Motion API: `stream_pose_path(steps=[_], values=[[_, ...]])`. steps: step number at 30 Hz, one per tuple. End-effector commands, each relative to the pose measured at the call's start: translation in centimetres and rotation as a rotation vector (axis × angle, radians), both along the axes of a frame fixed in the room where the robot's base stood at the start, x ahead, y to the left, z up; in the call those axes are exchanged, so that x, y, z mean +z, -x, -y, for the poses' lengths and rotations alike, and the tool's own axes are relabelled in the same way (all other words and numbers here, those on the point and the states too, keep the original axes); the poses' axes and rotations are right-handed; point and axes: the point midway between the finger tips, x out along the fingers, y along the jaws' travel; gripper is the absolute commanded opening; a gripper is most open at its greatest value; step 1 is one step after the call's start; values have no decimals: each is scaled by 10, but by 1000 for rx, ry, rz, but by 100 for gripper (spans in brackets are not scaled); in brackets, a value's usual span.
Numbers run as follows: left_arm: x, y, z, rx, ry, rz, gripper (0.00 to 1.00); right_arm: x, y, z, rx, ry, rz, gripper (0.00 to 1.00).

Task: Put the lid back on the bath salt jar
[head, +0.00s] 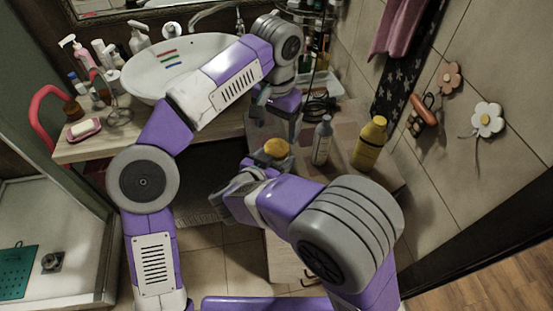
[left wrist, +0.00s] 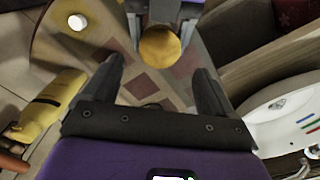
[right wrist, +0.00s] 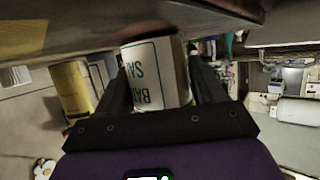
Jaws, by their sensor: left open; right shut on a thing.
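The bath salt jar (right wrist: 155,80) is a pale cylinder with dark lettering, between my right gripper's fingers in the right wrist view. A round orange-yellow top (head: 276,147) shows at the jar in the head view, and in the left wrist view (left wrist: 160,46). It looks like the lid, but I cannot tell how it is seated. My right gripper (head: 262,166) is shut on the jar, near the counter's front edge. My left gripper (head: 278,106) is open and empty above the counter, pointing down, apart from the jar.
A grey bottle (head: 322,141) and a yellow bottle (head: 370,143) stand on the counter right of the jar. The white basin (head: 150,75) is at the left, with a soap dish (head: 83,131) and several bottles around it.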

Motion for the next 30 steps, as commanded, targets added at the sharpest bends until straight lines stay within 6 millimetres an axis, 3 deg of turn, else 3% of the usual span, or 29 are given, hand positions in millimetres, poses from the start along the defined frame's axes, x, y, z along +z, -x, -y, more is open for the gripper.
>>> stream_pose_path(steps=[12, 25, 30], values=[[-58, 0, -1, -1, -1, -1, 87, 0, 0, 0, 0, 0, 1, 0], [-66, 0, 0, -1, 1, -1, 87, 0, 0, 0, 0, 0, 1, 0], [-65, 0, 0, -1, 1, -1, 61, 0, 0, 0, 0, 0, 1, 0]])
